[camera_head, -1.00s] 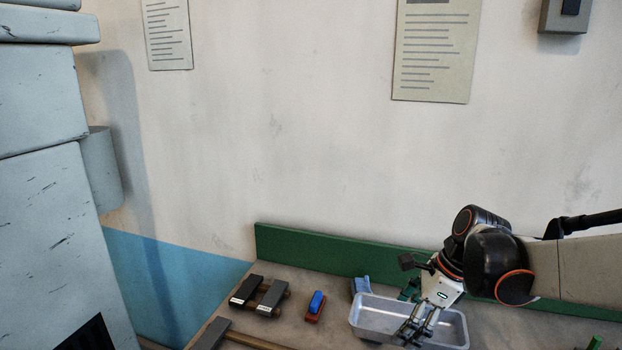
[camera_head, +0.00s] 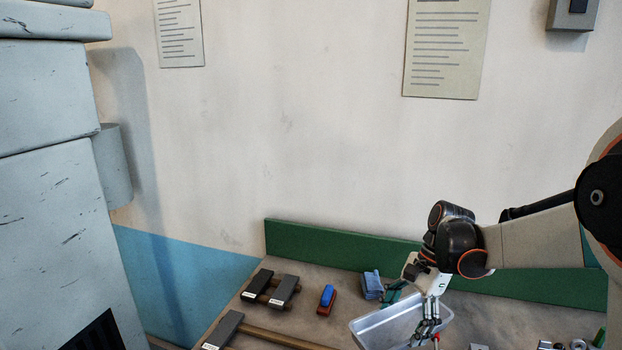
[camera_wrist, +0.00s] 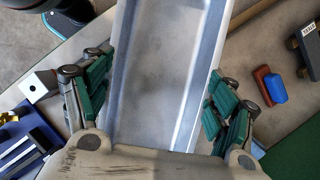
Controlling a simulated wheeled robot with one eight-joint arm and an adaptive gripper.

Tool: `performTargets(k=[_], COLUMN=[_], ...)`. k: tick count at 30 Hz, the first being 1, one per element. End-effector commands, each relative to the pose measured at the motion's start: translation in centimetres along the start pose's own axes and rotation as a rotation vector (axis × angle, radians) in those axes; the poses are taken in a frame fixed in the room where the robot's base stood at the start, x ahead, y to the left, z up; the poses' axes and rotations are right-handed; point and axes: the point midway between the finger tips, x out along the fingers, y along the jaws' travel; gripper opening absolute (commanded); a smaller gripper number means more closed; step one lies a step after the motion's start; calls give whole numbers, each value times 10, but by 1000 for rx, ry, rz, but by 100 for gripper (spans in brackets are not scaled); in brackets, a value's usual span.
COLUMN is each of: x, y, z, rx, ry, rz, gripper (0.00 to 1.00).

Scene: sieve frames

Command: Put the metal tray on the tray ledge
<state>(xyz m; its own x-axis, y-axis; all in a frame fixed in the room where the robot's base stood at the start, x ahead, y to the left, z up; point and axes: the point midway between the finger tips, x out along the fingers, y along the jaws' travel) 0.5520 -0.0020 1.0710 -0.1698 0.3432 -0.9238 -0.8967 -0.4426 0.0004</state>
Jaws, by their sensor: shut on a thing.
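The metal tray (camera_head: 385,329) is a shallow silver rectangular pan over the bench at the lower right of the head view. My gripper (camera_head: 428,328) reaches down at its right part. In the wrist view the tray (camera_wrist: 165,70) runs up the middle, between the green-padded fingers of my gripper (camera_wrist: 155,105). The fingers are shut on the tray, one along each side wall. The tray looks empty. I cannot make out the tray ledge in these frames.
A blue-and-red brush (camera_head: 327,298), dark labelled blocks (camera_head: 284,291) and a wooden-handled hammer (camera_head: 224,331) lie left on the bench. Folded blue cloths (camera_head: 372,286) sit behind the tray. A green backboard (camera_head: 340,246) lines the wall; a grey cabinet (camera_head: 50,200) stands left.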

Motion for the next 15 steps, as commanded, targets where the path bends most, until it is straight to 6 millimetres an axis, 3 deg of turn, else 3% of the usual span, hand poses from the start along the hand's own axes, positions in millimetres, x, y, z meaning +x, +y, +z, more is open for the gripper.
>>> performTargets(k=[9,15], x=[36,54], y=[-24,-33], z=[-26,-38], rx=[-565,-848], ry=[0,0], rz=[238,355], gripper=[30,30])
